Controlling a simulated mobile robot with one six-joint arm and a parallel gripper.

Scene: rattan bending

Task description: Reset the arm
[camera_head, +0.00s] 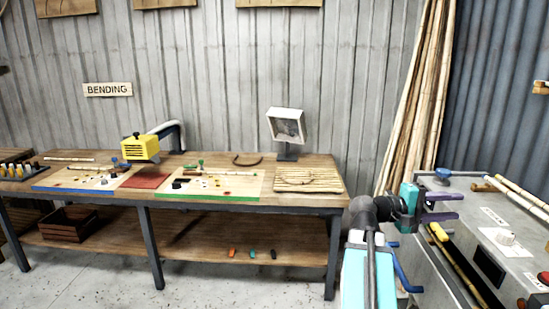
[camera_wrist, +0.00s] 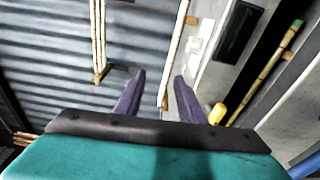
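My gripper (camera_head: 459,206) is at the right in the head view, at the end of my teal arm, beside the grey machine (camera_head: 500,262). Its two purple fingers point right and stand apart with a gap between them. In the wrist view my gripper (camera_wrist: 158,80) shows both fingers apart. A pale rattan pole (camera_wrist: 173,50) shows beyond the gap and does not look gripped.
A wooden workbench (camera_head: 300,201) with boards, small parts and a yellow device (camera_head: 140,147) stands left. Tall rattan poles (camera_head: 418,100) lean on the wall behind my gripper. A yellow-ended pole (camera_head: 455,262) lies along the machine's side. Floor (camera_head: 100,285) before the bench is clear.

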